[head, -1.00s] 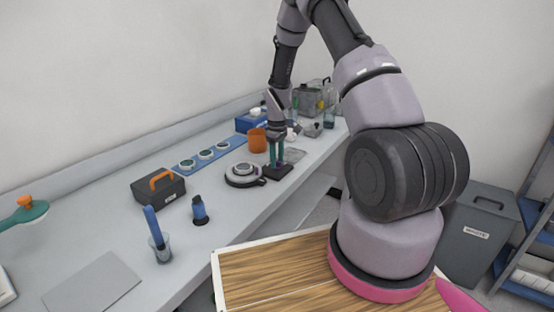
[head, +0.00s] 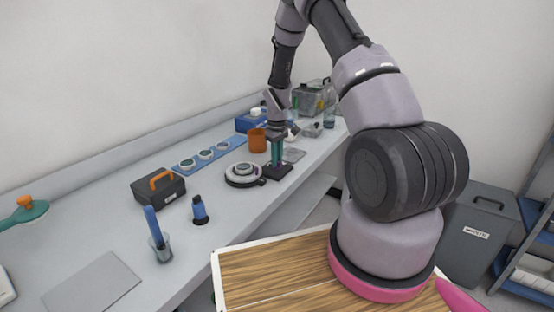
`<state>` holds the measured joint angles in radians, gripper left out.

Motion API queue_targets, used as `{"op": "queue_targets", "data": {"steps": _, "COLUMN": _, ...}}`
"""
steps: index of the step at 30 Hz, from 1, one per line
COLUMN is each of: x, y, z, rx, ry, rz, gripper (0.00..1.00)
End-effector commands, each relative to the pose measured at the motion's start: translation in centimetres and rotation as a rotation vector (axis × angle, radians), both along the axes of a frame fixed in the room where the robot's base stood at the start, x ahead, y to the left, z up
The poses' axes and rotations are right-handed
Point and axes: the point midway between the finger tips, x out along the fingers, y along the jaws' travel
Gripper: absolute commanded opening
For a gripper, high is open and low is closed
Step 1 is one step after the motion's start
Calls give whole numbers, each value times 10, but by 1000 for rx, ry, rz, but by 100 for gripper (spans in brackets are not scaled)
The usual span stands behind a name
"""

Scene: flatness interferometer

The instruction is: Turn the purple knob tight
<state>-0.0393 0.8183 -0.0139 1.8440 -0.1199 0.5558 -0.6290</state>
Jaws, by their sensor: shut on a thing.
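My gripper (head: 277,163) points straight down, its teal fingers shut at a small black base (head: 279,173) on the bench. The purple knob cannot be made out; the fingers cover the spot on the base where they close. A round grey-and-black stage (head: 240,179) with a raised centre sits just left of the base, touching or very near it.
An orange cup (head: 257,141) stands close behind my gripper. A blue strip (head: 187,165) with several round discs lies behind the stage. The front-left bench has free room.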

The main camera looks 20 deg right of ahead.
Motion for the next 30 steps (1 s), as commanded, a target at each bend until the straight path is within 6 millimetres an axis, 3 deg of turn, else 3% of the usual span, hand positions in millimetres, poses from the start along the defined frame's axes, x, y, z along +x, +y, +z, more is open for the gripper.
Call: {"op": "queue_targets", "data": {"steps": 30, "x": 1, "y": 0, "z": 1, "rx": -1, "ry": -1, "rz": -956, "gripper": 0}}
